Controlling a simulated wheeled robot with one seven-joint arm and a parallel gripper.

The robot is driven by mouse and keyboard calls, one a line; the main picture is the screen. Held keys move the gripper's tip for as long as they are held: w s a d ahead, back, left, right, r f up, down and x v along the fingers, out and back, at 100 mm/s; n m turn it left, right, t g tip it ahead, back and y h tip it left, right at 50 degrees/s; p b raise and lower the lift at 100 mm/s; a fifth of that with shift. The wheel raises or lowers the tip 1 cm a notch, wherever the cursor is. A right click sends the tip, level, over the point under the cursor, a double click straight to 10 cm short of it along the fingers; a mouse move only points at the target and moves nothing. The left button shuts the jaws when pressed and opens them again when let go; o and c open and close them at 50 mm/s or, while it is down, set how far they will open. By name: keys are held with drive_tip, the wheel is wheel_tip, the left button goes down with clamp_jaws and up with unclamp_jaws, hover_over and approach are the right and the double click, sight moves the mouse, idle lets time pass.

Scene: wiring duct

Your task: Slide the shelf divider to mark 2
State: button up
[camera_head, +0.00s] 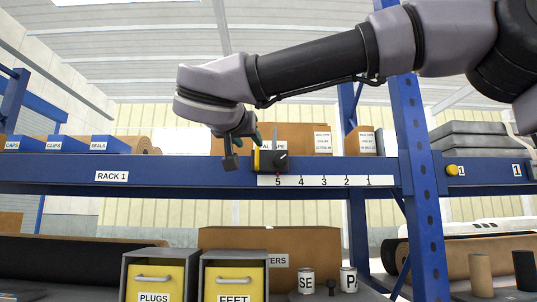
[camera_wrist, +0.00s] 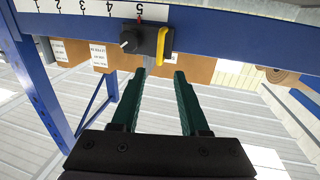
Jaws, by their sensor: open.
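The shelf divider's slider is a black block with a round knob (camera_head: 281,159) and a yellow handle (camera_head: 257,160). It sits on the blue shelf beam at mark 5 of the white scale (camera_head: 325,181), whose marks run 5 to 1 from left to right. In the wrist view the black block (camera_wrist: 132,41) and the yellow handle (camera_wrist: 165,46) lie just beyond the fingertips. My gripper (camera_head: 243,149) is at the left of the slider. In the wrist view my gripper (camera_wrist: 160,73) is open, its green fingers apart with no part of the slider between them.
Cardboard boxes (camera_head: 308,135) stand on the shelf behind the slider. Blue bins (camera_head: 66,145) are at the left. A blue upright (camera_head: 416,170) stands right of the scale. Yellow drawers (camera_head: 233,284) are below. The beam front along the scale is clear.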

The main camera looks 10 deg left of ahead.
sight(257, 152)
drive_tip(key=w, duration=1)
drive_tip(key=shift+a, duration=0.15)
clamp_jaws()
idle(1.0)
